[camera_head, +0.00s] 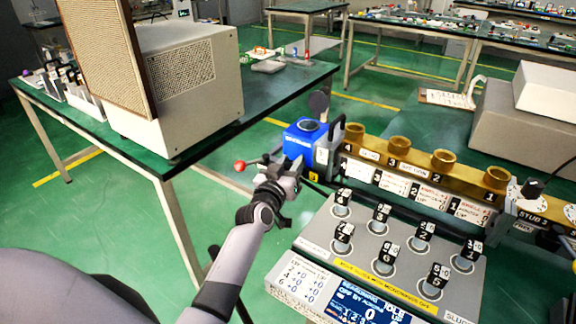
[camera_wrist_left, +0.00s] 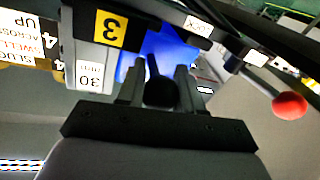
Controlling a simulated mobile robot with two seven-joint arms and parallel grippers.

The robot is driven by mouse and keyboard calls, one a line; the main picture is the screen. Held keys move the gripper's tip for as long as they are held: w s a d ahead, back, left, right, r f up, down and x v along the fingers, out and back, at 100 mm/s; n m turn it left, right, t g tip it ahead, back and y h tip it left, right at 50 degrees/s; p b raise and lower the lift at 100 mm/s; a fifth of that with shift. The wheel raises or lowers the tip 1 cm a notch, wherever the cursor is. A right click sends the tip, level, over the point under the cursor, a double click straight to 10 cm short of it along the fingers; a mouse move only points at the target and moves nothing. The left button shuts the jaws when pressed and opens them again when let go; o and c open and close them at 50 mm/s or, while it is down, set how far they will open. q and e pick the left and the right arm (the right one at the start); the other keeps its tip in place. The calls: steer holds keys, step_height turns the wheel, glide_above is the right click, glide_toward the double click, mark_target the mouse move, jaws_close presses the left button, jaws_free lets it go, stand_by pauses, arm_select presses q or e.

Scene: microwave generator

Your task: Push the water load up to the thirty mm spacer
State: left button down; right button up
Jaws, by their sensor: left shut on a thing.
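The water load (camera_head: 305,138) is a blue box with a round black opening on top, at the left end of the brass waveguide. It also shows in the wrist view (camera_wrist_left: 168,50). The thirty mm spacer is a pale block with a "30" label (camera_wrist_left: 91,75) beside the blue body, under a yellow "3" tag. I cannot tell whether the two touch. My left gripper (camera_head: 287,180) is below and in front of the water load. In the wrist view its fingers (camera_wrist_left: 160,90) are shut on a black knob in front of the blue body. My right gripper is out of view.
The brass waveguide (camera_head: 412,172) with numbered ports runs right from the water load. A sloped control panel (camera_head: 380,262) with black numbered knobs stands in front. A red-ball lever (camera_head: 239,166) sticks out left. A green table (camera_head: 195,147) with a beige cabinet stands behind left.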

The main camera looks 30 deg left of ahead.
arm_select(q)
steer(key=c, duration=0.8)
jaws_free()
steer(key=shift+d+f, duration=0.15)
steer(key=shift+d, duration=0.1)
steer(key=shift+o, duration=0.2)
steer(key=shift+a, duration=0.1)
steer(key=shift+s, duration=0.15)
steer(key=shift+s+p, duration=0.25)
steer(key=shift+p, duration=0.05)
steer(key=s+p, duration=0.3)
steer(key=s, duration=0.3)
steer(key=shift+s+d, duration=0.2)
steer(key=shift+d, duration=0.25)
